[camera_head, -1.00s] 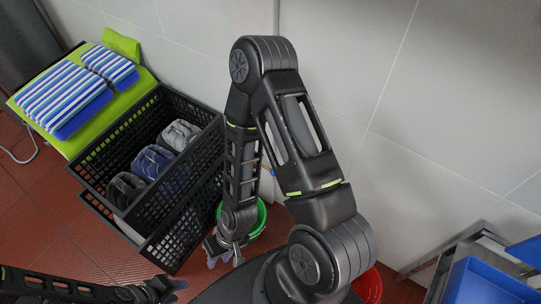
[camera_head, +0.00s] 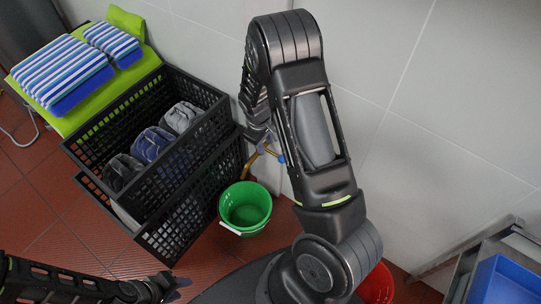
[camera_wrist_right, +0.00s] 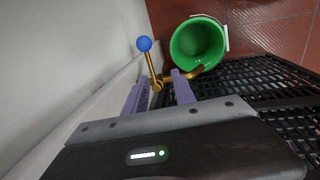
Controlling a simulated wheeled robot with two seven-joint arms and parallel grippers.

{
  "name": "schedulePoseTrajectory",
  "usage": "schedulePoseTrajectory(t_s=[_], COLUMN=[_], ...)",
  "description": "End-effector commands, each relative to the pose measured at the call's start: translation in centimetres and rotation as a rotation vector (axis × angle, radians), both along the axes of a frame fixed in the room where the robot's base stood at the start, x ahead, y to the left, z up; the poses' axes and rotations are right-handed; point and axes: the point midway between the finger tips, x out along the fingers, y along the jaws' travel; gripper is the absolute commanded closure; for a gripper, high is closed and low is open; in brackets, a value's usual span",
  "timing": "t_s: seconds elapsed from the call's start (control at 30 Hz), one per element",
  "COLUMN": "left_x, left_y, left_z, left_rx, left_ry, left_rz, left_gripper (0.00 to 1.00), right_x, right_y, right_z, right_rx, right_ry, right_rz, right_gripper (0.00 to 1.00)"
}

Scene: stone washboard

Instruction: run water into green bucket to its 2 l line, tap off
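The green bucket (camera_head: 245,208) stands upright on the floor beside the black crates, its 2 l line not readable. The brass tap (camera_head: 271,151) sticks out of the wall above it. In the right wrist view the tap (camera_wrist_right: 157,80) has a lever with a blue ball (camera_wrist_right: 144,44), and its spout points toward the bucket (camera_wrist_right: 197,45). I see no water stream. My right gripper (camera_wrist_right: 158,90) is open, with its purple fingers on either side of the tap body; contact is unclear. My left gripper (camera_head: 178,288) is low at the left, its fingers partly visible.
Stacked black crates (camera_head: 195,215) with rolled cloths stand left of the bucket. A green board (camera_head: 130,75) with striped cloths lies behind them. A red bucket (camera_head: 378,284) is partly hidden by my right arm. A blue tray (camera_head: 505,280) sits at the right.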

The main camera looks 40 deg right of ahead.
Motion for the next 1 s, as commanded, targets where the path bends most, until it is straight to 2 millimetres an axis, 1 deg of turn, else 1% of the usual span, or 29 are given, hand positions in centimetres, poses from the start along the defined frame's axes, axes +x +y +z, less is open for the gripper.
schedulePoseTrajectory(t_s=[0.03, 0.1, 0.33, 0.47, 0.57, 0.67, 0.9, 1.0], left_x=[0.0, 0.0, 0.0, 0.0, 0.0, 0.0, 0.0, 0.0], left_y=[0.0, 0.0, 0.0, 0.0, 0.0, 0.0, 0.0, 0.0], left_z=[-0.5, -0.4, -0.3, -0.3, -0.4, -0.6, -1.0, -1.0], left_rx=[0.0, 0.0, 0.0, 0.0, 0.0, 0.0, 0.0, 0.0], left_ry=[-0.001, -0.001, -0.001, -0.001, -0.001, -0.001, -0.001, -0.001], left_rz=[0.0, 0.0, -0.001, 0.0, 0.0, 0.0, 0.0, 0.0], left_gripper=[0.64, 0.64, 0.64, 0.64, 0.64, 0.64, 0.64, 0.64], right_x=[0.4, 0.5, 0.5, 0.5, 0.5, 0.4, 0.7, 0.8], right_y=[-1.0, -1.6, -1.7, -1.7, -1.8, -2.0, -2.7, -2.9], right_z=[0.3, 0.7, 0.9, 0.6, -0.2, -1.4, -5.2, -6.2], right_rx=[-0.02, -0.033, -0.033, -0.032, -0.032, -0.031, -0.03, -0.031], right_ry=[0.002, 0.006, 0.008, 0.009, 0.009, 0.012, 0.01, 0.009], right_rz=[0.006, 0.01, 0.01, 0.009, 0.01, 0.008, 0.009, 0.009], right_gripper=[0.68, 0.68, 0.68, 0.68, 0.68, 0.68, 0.68, 0.68])
